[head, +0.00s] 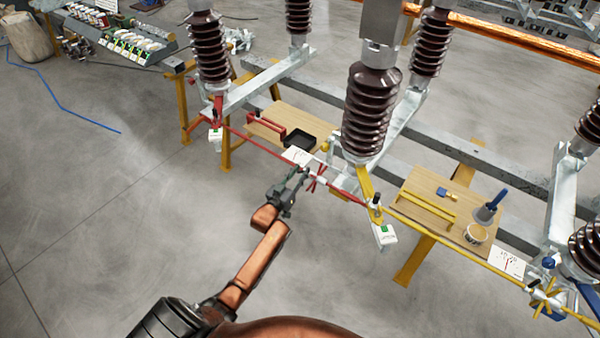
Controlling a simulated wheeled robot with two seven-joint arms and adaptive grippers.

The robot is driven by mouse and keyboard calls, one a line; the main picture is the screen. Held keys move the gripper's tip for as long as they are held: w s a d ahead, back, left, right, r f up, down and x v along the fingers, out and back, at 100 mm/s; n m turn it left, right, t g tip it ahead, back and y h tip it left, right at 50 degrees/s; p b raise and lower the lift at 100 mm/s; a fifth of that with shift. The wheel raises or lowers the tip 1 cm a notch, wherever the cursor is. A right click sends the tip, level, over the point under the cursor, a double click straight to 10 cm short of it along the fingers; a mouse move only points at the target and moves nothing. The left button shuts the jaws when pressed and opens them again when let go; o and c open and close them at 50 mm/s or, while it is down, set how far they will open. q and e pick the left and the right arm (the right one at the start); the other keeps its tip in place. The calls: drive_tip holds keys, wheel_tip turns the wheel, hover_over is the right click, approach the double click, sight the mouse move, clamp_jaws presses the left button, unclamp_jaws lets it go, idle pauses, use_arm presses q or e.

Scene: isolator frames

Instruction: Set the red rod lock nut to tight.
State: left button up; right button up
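The red rod (262,146) runs from the left insulator's foot down to the right, to the foot of the middle insulator. Partway along it sits a hub with red spokes (317,181), which looks like the lock nut. Its setting is too small to read. My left gripper (302,177) is at the rod, just left of the red spokes. Its fingers are small and dark against the rod, so I cannot tell whether they are open or touch the nut. My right gripper is not in view.
A white card (297,156) stands behind the rod by my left gripper. A wooden board with a black tray (287,138) lies behind it. The brown middle insulator (371,110) rises to the right. A yellow rod with yellow spokes (547,295) is at far right.

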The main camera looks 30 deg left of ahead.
use_arm(q)
clamp_jaws()
idle(0.4)
